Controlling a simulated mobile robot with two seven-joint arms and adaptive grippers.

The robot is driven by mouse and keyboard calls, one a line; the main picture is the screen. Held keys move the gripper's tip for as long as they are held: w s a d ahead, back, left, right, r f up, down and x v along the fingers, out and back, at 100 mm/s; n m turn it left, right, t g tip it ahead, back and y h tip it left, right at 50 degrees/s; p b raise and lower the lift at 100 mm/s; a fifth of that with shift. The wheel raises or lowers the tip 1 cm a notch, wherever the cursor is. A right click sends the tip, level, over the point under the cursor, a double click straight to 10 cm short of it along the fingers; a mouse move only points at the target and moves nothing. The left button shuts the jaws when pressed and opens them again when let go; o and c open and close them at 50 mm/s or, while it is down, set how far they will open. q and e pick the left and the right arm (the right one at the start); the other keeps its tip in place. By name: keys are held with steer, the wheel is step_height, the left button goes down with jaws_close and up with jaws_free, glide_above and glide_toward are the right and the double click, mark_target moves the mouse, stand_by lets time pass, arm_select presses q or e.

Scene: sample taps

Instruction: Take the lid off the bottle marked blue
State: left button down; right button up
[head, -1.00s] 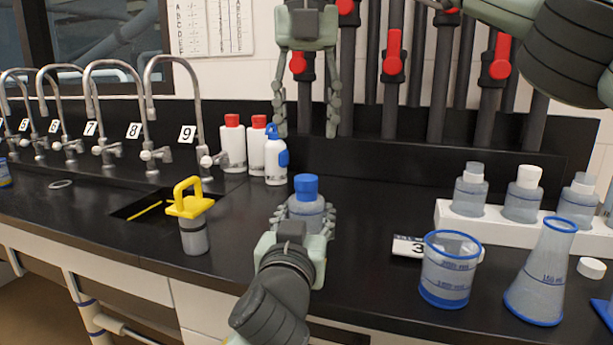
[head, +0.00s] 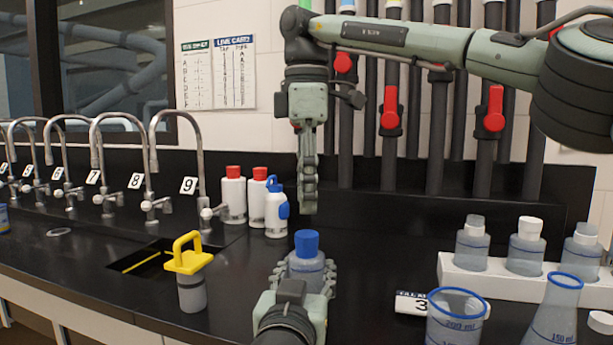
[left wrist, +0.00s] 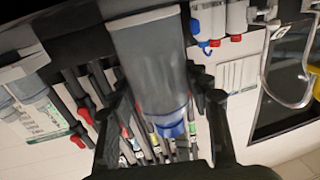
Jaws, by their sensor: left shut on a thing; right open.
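The bottle with the blue lid (head: 306,243) stands upright on the black counter, its clear grey body (head: 306,264) between the fingers of my left gripper (head: 305,277). My left gripper is shut on this body, below the lid. In the left wrist view the bottle body (left wrist: 150,65) fills the space between the fingers, with the blue lid (left wrist: 172,126) beyond it. The lid is on the bottle. My right gripper (head: 308,205) points down just above the lid, apart from it. Its fingers overlap edge-on; it is open and empty.
A yellow-handled container (head: 189,275) stands left of the bottle by the sink. Two red-capped bottles and a blue-topped white bottle (head: 276,210) stand behind. At right are a white rack (head: 455,276) of bottles, a beaker (head: 455,322) and a flask (head: 552,312).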

mark_target(307, 233)
step_height(307, 233, down, 6)
steer(key=shift+r, duration=0.1)
stand_by(0.4)
